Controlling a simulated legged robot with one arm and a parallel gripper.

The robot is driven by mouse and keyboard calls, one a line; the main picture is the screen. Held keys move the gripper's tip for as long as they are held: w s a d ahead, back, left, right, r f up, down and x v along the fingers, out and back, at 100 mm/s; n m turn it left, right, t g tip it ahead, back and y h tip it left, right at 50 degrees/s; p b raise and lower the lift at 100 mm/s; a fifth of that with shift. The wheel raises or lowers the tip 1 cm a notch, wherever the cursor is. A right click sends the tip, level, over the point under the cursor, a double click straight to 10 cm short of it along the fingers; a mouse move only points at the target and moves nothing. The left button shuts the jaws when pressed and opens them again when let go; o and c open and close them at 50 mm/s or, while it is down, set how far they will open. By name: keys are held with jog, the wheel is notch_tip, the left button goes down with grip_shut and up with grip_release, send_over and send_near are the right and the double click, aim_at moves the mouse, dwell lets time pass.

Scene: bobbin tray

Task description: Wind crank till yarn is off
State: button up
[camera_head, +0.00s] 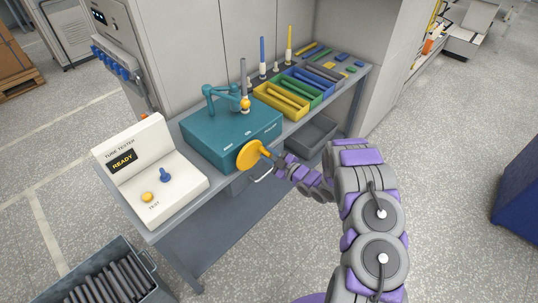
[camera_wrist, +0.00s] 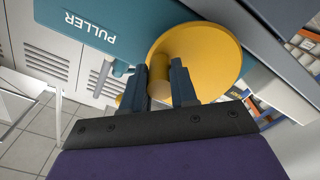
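The teal puller box (camera_head: 225,140) stands on the bench, and its side lettered PULLER shows in the wrist view (camera_wrist: 90,28). A yellow crank disc (camera_head: 250,155) is on its front face; it is large in the wrist view (camera_wrist: 205,50). My gripper (camera_head: 277,161) is at the disc's right side. In the wrist view my gripper's two dark fingers (camera_wrist: 160,80) lie on both sides of the yellow crank handle (camera_wrist: 162,93), seemingly touching it. A teal bent arm (camera_head: 222,91) and a grey upright tube (camera_head: 243,75) with an orange ball (camera_head: 245,103) are on the box top. I cannot make out any yarn.
A white tube tester (camera_head: 150,165) reading READY stands left of the puller. Yellow, green and blue trays (camera_head: 282,101) lie to its right, with upright tubes behind. A grey bin (camera_head: 312,135) is below. A crate of dark tubes (camera_head: 110,285) stands at front left.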

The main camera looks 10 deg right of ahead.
grip_shut()
jog(key=shift+f+m, duration=0.1)
jog(key=shift+m, duration=0.2)
